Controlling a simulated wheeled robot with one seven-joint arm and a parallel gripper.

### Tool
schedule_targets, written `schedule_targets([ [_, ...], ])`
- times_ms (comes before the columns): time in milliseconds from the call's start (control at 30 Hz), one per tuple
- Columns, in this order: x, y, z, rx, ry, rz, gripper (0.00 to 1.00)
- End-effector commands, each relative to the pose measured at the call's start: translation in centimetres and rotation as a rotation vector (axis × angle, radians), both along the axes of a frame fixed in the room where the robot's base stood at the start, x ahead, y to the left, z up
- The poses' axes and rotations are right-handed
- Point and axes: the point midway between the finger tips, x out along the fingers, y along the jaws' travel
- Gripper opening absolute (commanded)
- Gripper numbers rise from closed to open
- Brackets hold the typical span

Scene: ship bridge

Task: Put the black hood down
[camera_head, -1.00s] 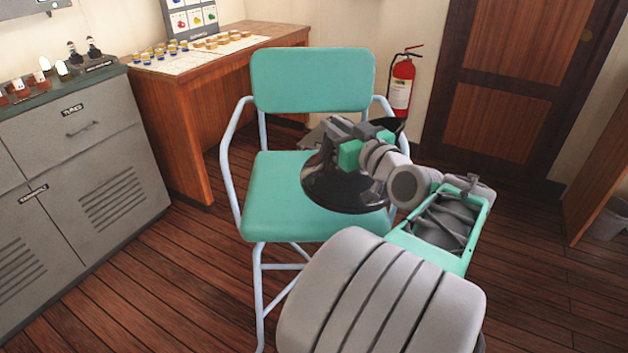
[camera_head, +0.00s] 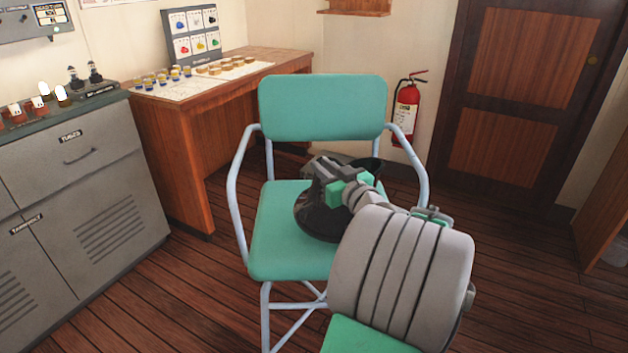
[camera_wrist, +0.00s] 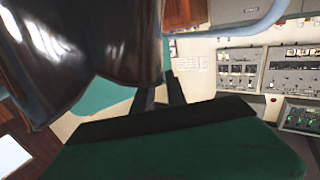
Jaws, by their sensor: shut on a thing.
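The black hood (camera_head: 318,220) is a glossy dark cone-like piece with a wide rim. In the head view it shows in front of the seat of the green chair (camera_head: 283,258); I cannot tell whether it touches the seat. My gripper (camera_head: 318,172) is shut on the hood near its top. In the wrist view the hood (camera_wrist: 100,50) fills the upper left, close to the dark fingers (camera_wrist: 160,95). My arm hides part of the hood and the right side of the seat.
The chair has pale tubular armrests (camera_head: 236,190) on both sides and a backrest (camera_head: 322,107). A wooden desk (camera_head: 180,125) with small jars and a card rack stands behind left. A grey cabinet (camera_head: 95,205) is at left. A fire extinguisher (camera_head: 406,110) hangs behind right.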

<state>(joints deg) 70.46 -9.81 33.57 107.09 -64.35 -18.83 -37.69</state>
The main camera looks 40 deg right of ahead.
Motion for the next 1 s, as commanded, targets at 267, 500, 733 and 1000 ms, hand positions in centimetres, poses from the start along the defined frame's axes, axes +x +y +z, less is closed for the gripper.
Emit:
schedule_targets([
  [267,0.1,-0.5,-3.2,-0.002,-0.002,-0.007,0.0],
  [500,0.0,-0.6,-3.7,-0.003,-0.002,-0.009,0.0],
  [733,-0.1,-0.7,-3.9,0.0,0.0,-0.011,0.27],
  [1000,-0.1,-0.7,-3.9,0.0,0.0,-0.01,0.4],
])
